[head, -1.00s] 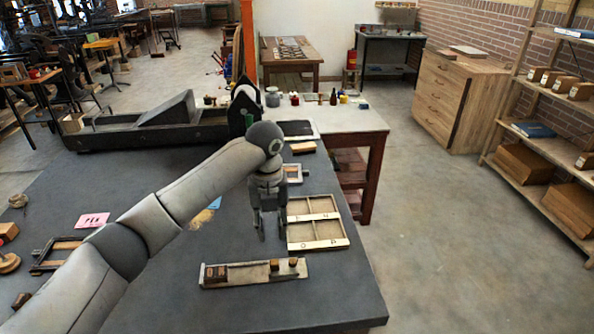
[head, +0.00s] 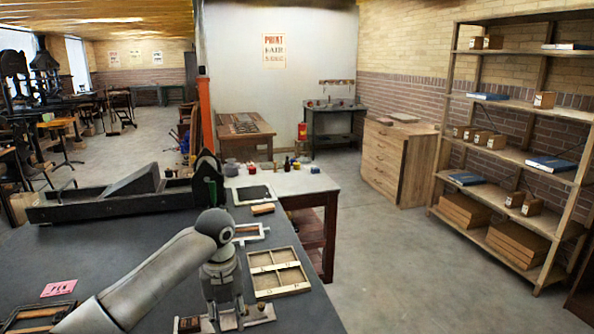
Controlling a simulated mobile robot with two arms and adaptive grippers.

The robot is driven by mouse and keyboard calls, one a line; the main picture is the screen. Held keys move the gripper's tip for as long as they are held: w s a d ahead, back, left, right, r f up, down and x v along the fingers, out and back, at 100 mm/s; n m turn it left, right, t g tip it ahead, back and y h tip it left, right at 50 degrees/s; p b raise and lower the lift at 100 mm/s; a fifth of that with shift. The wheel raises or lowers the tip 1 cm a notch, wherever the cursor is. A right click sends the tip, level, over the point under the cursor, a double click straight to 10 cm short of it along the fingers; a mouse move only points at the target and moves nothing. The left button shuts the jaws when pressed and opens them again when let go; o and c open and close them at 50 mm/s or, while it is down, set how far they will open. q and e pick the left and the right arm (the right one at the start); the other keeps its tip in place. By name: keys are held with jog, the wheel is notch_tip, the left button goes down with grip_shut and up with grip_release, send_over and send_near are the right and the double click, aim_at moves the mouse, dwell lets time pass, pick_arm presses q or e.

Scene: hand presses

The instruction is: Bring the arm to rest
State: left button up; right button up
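My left arm comes in from the left, and its gripper (head: 227,317) hangs pointing down near the bottom of the head view. Its two fingers show a gap between them and hold nothing that I can see. The gripper is in front of a low wooden holder (head: 258,313), which it partly hides; I cannot tell whether they touch. The holder's right end bears small dark blocks. My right gripper is not in view.
A shallow compartmented wooden tray (head: 281,280) lies right of the gripper. A small frame (head: 250,236) lies behind it. A pink card (head: 59,288) lies left on the dark table (head: 140,249). A long black press (head: 110,208) stands at the back. Floor right of the table is clear.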

pick_arm(q)
jog(key=s+d+f+n+t+h, duration=0.1)
jog(key=s+d+f+n+h, duration=0.1)
jog(key=s+d+f+n, duration=0.35)
jog(key=s+d+f+n+h, duration=0.1)
jog(key=s+d+f+n, duration=0.2)
jog(key=s+f+n, duration=0.55)
jog(key=s+a+f+n+t+y, duration=0.1)
jog(key=s+a+n, duration=0.65)
jog(key=s, duration=0.25)
jog(key=s+a+f+n+t+y, duration=0.1)
jog(key=s+a+n+t+y, duration=0.1)
jog(key=s+a+n, duration=0.6)
notch_tip(320, 180, down, 29)
jog(key=s+d+g+b, duration=0.2)
jog(key=s, duration=0.1)
jog(key=s+a+f, duration=0.1)
jog(key=s+f, duration=0.7)
jog(key=s+a+f+g+b, duration=0.1)
jog(key=s+a+f, duration=0.1)
jog(key=s+f, duration=0.6)
jog(key=shift+s+a+f+n+b, duration=0.25)
jog(key=shift+f+n+b, duration=0.1)
jog(key=shift+f, duration=0.2)
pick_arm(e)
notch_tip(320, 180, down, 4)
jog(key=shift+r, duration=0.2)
pick_arm(q)
jog(key=shift+c, duration=0.4)
